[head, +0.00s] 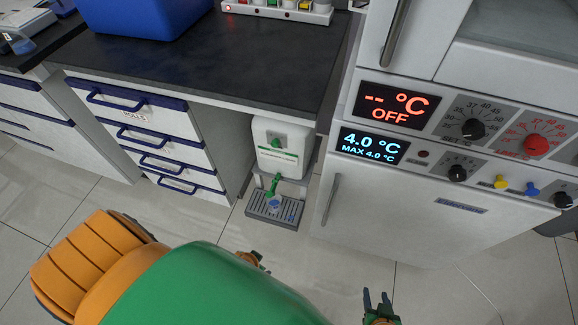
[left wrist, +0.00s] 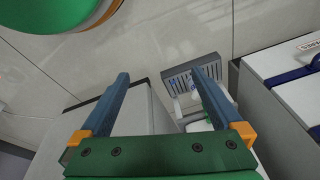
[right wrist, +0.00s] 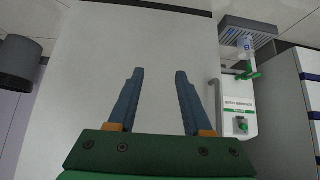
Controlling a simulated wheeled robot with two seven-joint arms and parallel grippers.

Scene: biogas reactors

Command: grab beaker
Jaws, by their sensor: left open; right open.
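A small clear beaker (head: 274,204) with a bluish tint stands on a grey slatted drip tray (head: 262,212) under the green tap of a white dispenser (head: 280,150). The right wrist view shows the beaker (right wrist: 246,43) at the upper right, outside the fingers. My right gripper (head: 376,297) is open and empty, low in the head view, right of and apart from the beaker. Its fingers (right wrist: 159,72) face a white cabinet front. My left gripper (left wrist: 160,73) is open; its right finger overlaps the tray area in the left wrist view and partly hides the beaker there.
A dark-topped bench (head: 200,60) with blue-handled drawers (head: 150,125) stands left of the dispenser. A white cabinet (head: 400,195) with temperature displays stands to its right, leaving the tray in a narrow gap. Tiled floor (head: 200,225) in front is free.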

